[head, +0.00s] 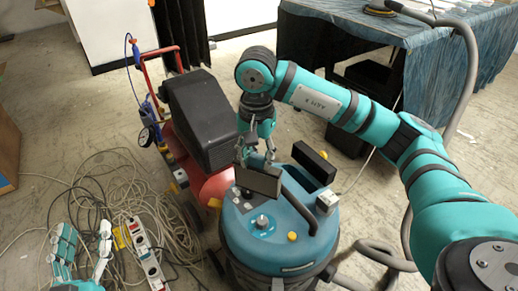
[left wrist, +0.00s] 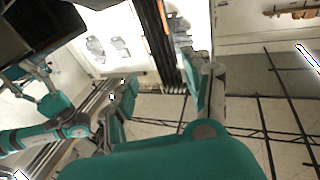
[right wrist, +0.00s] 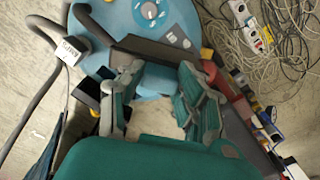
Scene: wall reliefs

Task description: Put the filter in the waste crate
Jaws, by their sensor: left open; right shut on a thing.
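My right gripper (head: 258,155) is shut on a dark, flat, box-shaped piece, which looks like the filter (head: 260,180), above the blue top of a vacuum cleaner (head: 265,240). In the right wrist view the filter (right wrist: 160,52) is a dark grey bar at the fingertips (right wrist: 160,85); the fingers hide part of it. I cannot tell whether it touches the vacuum. My left gripper (head: 80,252) is open and empty over the cables at lower left; its spread fingers show in the left wrist view (left wrist: 160,95). I cannot identify the waste crate in any view.
A red compressor with a black cover (head: 200,118) stands behind the vacuum. A power strip (head: 146,250) and tangled cables (head: 100,190) lie on the floor at left. A cloth-covered table (head: 440,60) is at back right. A brown box (head: 6,150) shows at the left edge.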

